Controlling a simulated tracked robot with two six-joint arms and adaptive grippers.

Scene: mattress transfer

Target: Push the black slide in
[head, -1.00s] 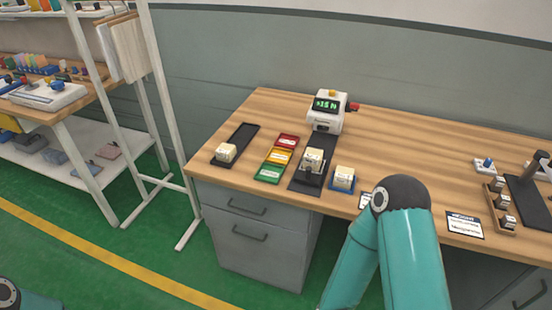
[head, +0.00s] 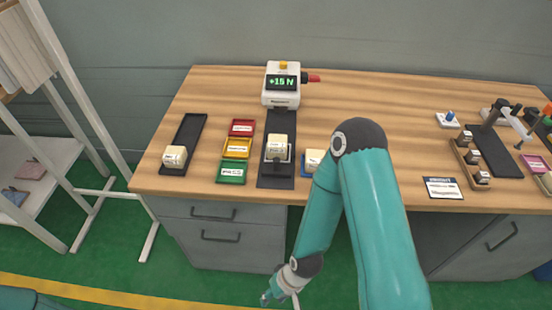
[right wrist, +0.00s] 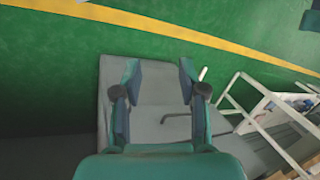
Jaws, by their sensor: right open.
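The black slide (head: 286,160) sits on a black track (head: 275,182) on the wooden table and carries a cream block (head: 277,147) with a label. The track runs back to a white tester (head: 281,85) whose green display reads "+15 N"; a bare stretch of track lies between block and tester. My right gripper (head: 268,299) is low in front of the drawers, below the table edge and apart from the slide. In the right wrist view it (right wrist: 159,75) is open and empty, with grey cabinet between its fingers. My left gripper is out of view.
Red (head: 242,128), yellow (head: 237,148) and green (head: 230,172) trays lie left of the track. A black tray (head: 189,132) with a cream block is farther left. A white rack (head: 86,110) stands left.

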